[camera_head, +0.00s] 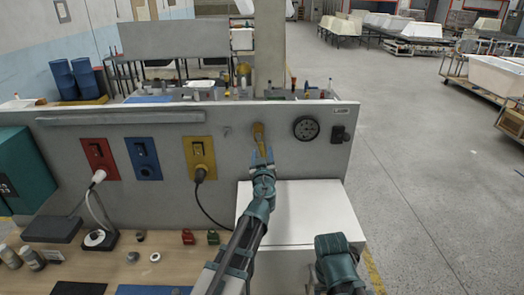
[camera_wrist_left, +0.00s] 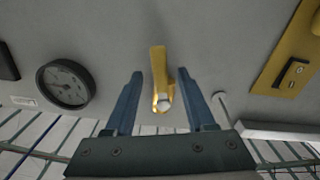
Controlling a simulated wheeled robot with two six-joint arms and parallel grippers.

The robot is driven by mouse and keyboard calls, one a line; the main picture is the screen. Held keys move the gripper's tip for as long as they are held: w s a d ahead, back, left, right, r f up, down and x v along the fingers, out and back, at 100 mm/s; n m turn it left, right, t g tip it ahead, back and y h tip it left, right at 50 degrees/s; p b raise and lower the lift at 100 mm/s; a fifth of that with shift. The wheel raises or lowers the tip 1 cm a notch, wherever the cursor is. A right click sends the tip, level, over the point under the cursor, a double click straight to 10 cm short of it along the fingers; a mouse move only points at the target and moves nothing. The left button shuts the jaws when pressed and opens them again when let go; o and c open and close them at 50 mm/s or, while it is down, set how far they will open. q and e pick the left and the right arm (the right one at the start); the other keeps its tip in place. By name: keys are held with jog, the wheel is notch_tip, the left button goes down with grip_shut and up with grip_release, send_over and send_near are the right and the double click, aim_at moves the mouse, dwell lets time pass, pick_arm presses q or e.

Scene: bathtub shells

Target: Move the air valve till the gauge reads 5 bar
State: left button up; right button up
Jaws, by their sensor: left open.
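The yellow air valve handle (camera_head: 258,132) is on the upper part of the grey panel, left of the gauge. It also shows in the left wrist view (camera_wrist_left: 158,72), where a pale round hub sits at its end nearer my gripper. The round dark gauge (camera_head: 306,128) is also in the left wrist view (camera_wrist_left: 66,84); its needle is too small to read. My left gripper (camera_head: 262,156) is open just in front of the valve. In the wrist view its two blue fingers (camera_wrist_left: 164,100) stand on either side of the handle; I cannot tell whether they touch it.
Red, blue and yellow switch boxes (camera_head: 199,157) line the panel to the left. A black cable hangs from the yellow one. A white box (camera_head: 300,212) stands below the valve. The wooden bench (camera_head: 170,270) holds small parts. Open floor lies to the right.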

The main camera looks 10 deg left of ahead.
pick_arm(q)
jog(key=v, duration=1)
jog(key=shift+s, duration=0.3)
